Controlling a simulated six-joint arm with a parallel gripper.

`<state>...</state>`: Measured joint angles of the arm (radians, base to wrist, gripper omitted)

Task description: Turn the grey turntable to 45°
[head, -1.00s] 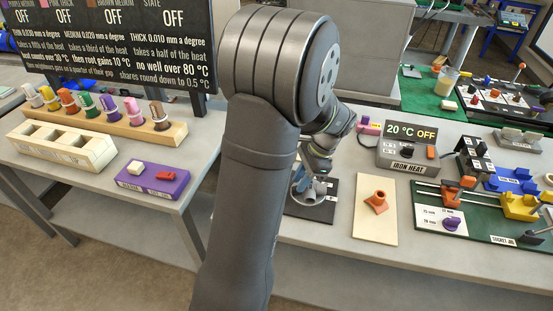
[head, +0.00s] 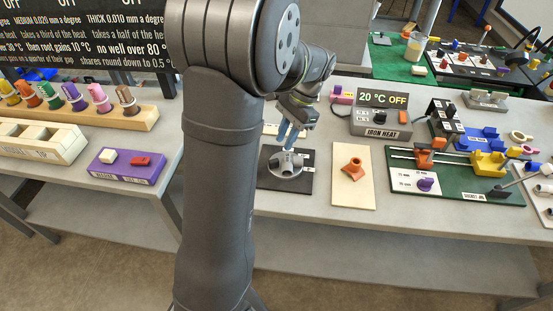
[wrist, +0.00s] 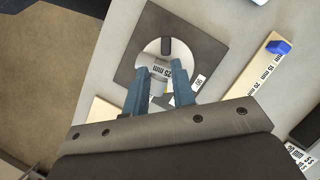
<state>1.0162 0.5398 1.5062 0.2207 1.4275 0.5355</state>
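The grey turntable (head: 285,166) sits on a dark square plate (head: 304,182) at the front of the bench. In the wrist view the round turntable (wrist: 151,51) shows a black bar near its far rim and "25 mm" lettering. A "90" label (wrist: 200,82) is on the plate beside it. My gripper (head: 284,138) is just above the turntable, pointing down. In the wrist view my gripper (wrist: 161,70) has its two blue fingers apart, with nothing clearly held between them. The fingers hide part of the near rim, and I cannot tell if they touch it.
Right of the plate is a cream board (head: 352,189) with an orange fitting (head: 354,168). Behind is the iron heat box (head: 381,126), reading 20 °C OFF. A green socket jig (head: 455,188) is further right. A purple block (head: 126,168) is on the left table.

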